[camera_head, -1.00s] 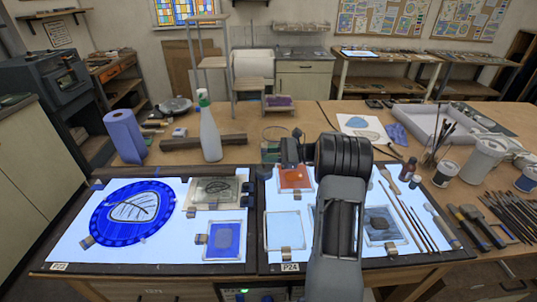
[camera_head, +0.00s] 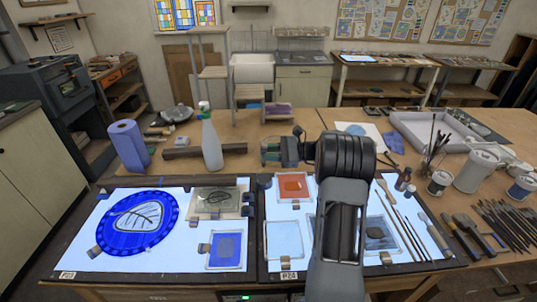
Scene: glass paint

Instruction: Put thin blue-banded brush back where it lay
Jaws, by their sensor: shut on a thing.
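Several long thin brushes (camera_head: 404,222) lie side by side on the right part of the lit panel (camera_head: 345,262). Their bands are too small to tell. My arm hides part of the panel left of these brushes.
A red glass piece (camera_head: 295,186) and a clear pane (camera_head: 284,240) lie on the right panel. A spray bottle (camera_head: 211,142) and blue roll (camera_head: 128,145) stand behind the left panel. Small bottles (camera_head: 403,180), white pots (camera_head: 477,171) and many dark tools (camera_head: 505,222) crowd the right side.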

